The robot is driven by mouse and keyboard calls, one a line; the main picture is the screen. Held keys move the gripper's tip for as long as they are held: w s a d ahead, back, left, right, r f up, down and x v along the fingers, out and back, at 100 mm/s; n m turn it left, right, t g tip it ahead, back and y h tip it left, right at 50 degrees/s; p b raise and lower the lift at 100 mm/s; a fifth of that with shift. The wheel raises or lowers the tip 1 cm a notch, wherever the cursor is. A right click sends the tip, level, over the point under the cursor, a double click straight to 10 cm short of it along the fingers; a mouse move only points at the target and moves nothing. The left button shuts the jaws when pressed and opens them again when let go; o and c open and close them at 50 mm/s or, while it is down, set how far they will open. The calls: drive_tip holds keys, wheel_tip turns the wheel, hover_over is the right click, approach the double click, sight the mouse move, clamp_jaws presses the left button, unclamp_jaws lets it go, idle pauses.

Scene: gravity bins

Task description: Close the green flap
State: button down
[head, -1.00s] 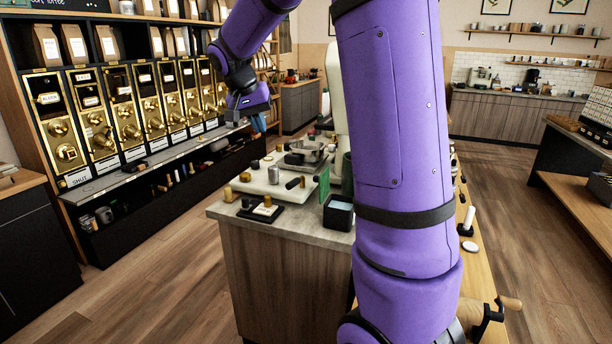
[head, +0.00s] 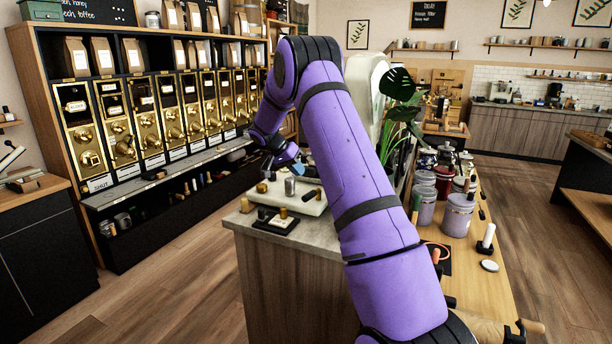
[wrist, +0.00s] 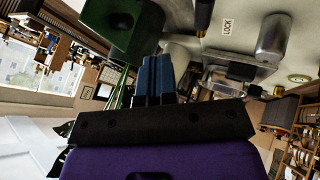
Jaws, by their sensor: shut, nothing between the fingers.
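A green piece (wrist: 122,25), which looks like the green flap, shows at the top of the wrist view, with a dark knob-like part on it. My gripper's blue fingers (wrist: 154,78) are together and empty, just below and beside the green piece in that picture. I cannot tell whether they touch it. In the head view my gripper (head: 297,166) is over the counter's far part, and my arm hides the green flap. How far the flap stands open cannot be told.
A grey cylinder (head: 290,187) and brass weights stand on the pale slab on the counter (head: 246,222). A LOCK label (wrist: 228,27) shows in the wrist view. Brass-fronted bins (head: 150,125) line the left wall. Jars (head: 457,214) stand on the wooden counter at right.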

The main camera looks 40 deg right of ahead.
drive_tip(key=s+d+f, duration=0.6)
drive_tip(key=shift+f, duration=0.25)
drive_tip(key=shift+s, duration=0.1)
drive_tip(key=shift+d, duration=0.1)
